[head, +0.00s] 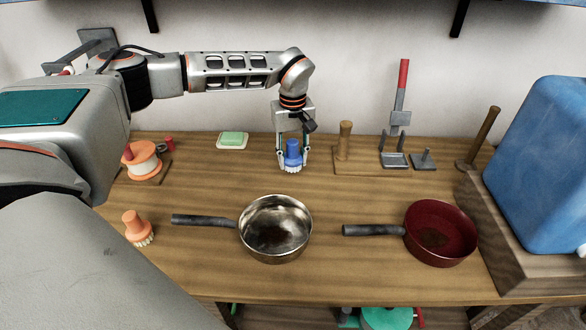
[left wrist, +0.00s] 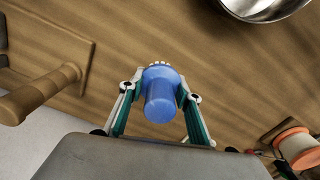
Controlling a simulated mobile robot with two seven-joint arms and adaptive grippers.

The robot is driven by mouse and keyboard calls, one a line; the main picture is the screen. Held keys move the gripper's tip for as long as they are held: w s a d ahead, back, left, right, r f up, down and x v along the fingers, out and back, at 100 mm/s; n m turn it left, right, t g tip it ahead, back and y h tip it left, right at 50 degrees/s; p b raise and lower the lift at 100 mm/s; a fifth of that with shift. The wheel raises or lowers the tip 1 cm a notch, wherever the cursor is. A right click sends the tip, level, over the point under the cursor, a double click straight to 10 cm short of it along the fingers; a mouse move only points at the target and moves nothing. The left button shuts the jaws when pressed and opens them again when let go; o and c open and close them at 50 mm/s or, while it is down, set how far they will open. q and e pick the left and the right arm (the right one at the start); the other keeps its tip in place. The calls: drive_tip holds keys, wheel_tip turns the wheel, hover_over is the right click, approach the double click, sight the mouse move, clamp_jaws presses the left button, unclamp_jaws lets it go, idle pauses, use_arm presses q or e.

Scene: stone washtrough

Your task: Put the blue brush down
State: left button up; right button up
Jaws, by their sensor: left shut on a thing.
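The blue brush (head: 292,153) is upright between the fingers of my left gripper (head: 292,160), which is shut on it. Its pale bristles point down, at or just above the wooden table (head: 200,190); I cannot tell whether they touch. In the left wrist view the blue brush (left wrist: 160,95) sits between the two fingers of the left gripper (left wrist: 160,100), with some bristles showing past its far edge. My right gripper is in neither view.
A steel pan (head: 275,229) stands in front of the brush and a dark red pan (head: 440,233) to its right. An orange brush (head: 137,228) is at the left. A soap dish (head: 233,141) and a wooden peg stand (head: 345,142) flank the brush. A blue canister (head: 545,165) stands at right.

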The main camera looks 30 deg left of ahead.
sight(293, 168)
use_arm(q)
drive_tip(key=shift+f, duration=2)
drive_tip(key=shift+r, duration=0.1)
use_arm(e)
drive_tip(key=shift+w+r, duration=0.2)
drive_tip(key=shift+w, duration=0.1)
use_arm(q)
drive_tip(key=o, duration=1.1)
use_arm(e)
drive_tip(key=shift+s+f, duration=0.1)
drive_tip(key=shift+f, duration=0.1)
